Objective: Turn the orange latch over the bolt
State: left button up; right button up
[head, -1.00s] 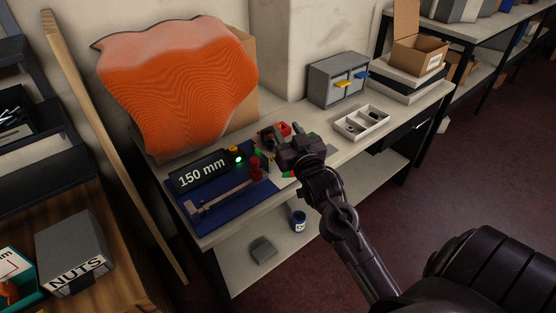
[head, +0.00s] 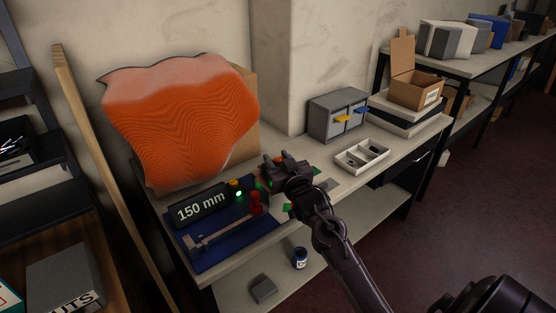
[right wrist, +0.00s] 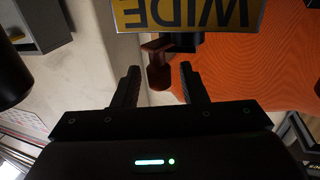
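My right gripper (head: 285,168) is over the middle of the workbench (head: 318,190), beside the right end of the blue board. In the right wrist view its two fingers (right wrist: 158,86) are apart, with nothing gripped. A dark reddish-brown T-shaped piece (right wrist: 157,66) shows beyond and between the fingertips. I cannot tell whether it is the latch. In the head view a small orange-red patch (head: 280,158) shows just behind the gripper, mostly hidden by it. The bolt cannot be made out. My left gripper is not in view.
The blue board (head: 232,246) holds a caliper-like tool, a red post (head: 256,202) and a "150 mm" display (head: 202,206). An orange wavy panel (head: 180,120) leans behind. An upside-down yellow "WIDE" sign (right wrist: 187,14) is close ahead. A white tray (head: 361,157) and grey cabinet (head: 337,115) stand right.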

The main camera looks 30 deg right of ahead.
jog(key=shift+c, duration=0.2)
grip_shut()
